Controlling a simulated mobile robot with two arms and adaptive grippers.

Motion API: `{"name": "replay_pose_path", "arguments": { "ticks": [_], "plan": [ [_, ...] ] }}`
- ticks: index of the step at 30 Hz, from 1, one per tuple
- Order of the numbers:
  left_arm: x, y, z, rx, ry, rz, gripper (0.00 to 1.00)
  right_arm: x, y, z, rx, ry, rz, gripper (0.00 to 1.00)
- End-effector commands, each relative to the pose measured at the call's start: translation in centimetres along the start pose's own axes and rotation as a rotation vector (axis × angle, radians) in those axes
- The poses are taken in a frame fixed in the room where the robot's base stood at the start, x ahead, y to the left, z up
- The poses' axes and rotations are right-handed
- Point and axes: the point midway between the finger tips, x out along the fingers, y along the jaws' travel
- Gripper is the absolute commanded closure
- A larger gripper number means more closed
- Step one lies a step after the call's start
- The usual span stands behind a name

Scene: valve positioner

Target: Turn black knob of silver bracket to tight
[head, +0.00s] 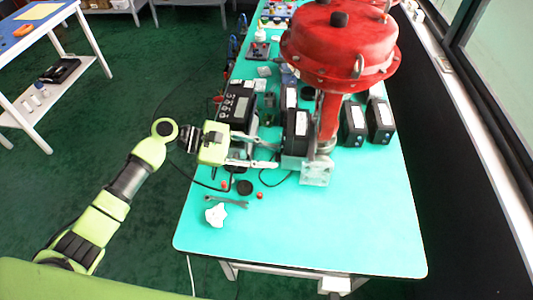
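My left gripper (277,156) reaches in from the left over the green table. Its two silver fingers are apart, with a gap between them, and their tips are close to the left side of the silver bracket (294,164). The bracket is at the foot of the large red valve actuator (338,45), below a black box with a white label (297,123). I cannot make out the black knob clearly; it is small or hidden near the fingertips. Whether the fingers touch anything is not clear. My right gripper is not in view.
A grey wrench (226,201), a white crumpled item (215,215), a black disc (244,187) and small red caps lie near the front left. A black meter (238,107) stands behind the gripper. Black boxes (380,121) stand right. The table's front right (350,230) is clear.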

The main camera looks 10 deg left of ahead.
Motion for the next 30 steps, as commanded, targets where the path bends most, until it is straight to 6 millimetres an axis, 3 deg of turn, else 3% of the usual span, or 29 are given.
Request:
{"name": "replay_pose_path", "arguments": {
  "ticks": [5,18,24,30],
  "plan": [
    [-1.6,0.0,-0.1,0.000,0.003,0.000,0.77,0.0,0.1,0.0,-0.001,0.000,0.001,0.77],
    [-10.3,-0.1,-0.1,0.000,0.003,0.000,0.77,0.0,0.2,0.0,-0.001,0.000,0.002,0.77],
    [-11.9,0.0,-0.1,-0.001,0.001,0.000,0.77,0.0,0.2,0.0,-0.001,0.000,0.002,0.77],
    [-12.1,0.0,0.0,0.000,-0.001,0.000,0.77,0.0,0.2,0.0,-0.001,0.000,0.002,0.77]
  ]
}}
